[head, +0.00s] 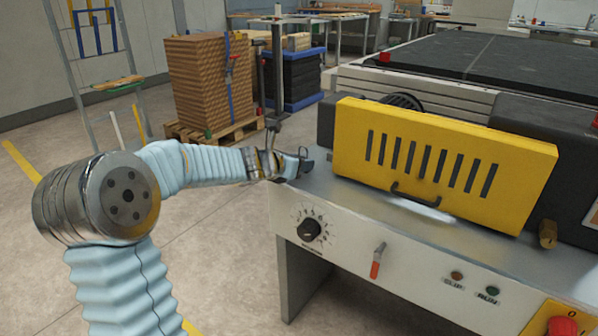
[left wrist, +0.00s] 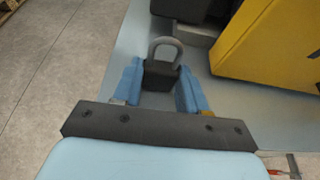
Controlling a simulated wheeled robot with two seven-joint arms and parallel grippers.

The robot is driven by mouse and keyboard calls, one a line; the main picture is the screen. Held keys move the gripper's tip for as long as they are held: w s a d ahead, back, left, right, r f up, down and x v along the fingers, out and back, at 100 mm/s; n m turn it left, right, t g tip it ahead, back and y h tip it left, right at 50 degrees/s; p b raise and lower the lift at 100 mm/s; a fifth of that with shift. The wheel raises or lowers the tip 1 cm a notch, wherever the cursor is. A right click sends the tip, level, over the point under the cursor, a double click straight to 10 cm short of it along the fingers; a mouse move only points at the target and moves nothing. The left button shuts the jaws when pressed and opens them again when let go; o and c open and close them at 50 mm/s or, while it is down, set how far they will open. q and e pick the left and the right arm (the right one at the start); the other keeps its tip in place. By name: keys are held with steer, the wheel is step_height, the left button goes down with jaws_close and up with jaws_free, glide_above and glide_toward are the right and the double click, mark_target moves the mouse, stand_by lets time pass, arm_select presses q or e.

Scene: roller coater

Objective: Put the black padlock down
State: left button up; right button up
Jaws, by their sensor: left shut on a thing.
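The black padlock (left wrist: 160,75) with its grey shackle pointing away sits between the blue fingers of my left gripper (left wrist: 160,88) in the left wrist view. In the head view my left gripper (head: 293,164) is at the left end of the machine's grey top (head: 318,190), shut on the padlock (head: 304,160), which shows small and dark at the fingertips. I cannot tell whether the padlock touches the grey top or is just above it. My right gripper is not in view.
A yellow slotted guard (head: 440,165) with a black handle stands right of the gripper. A brass padlock (head: 547,234) is at its right end. The front panel has a dial (head: 309,229) and a red-handled lever (head: 377,262). A strip of grey top before the guard is clear.

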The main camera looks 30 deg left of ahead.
arm_select(q)
steer(key=shift+f, duration=0.15)
steer(key=shift+f, duration=0.15)
steer(key=o, duration=1.1)
steer(key=shift+r, duration=0.25)
steer(key=p+v, duration=0.2)
steer(key=v, duration=1)
steer(key=shift+p, duration=0.35)
steer(key=shift+f, duration=0.1)
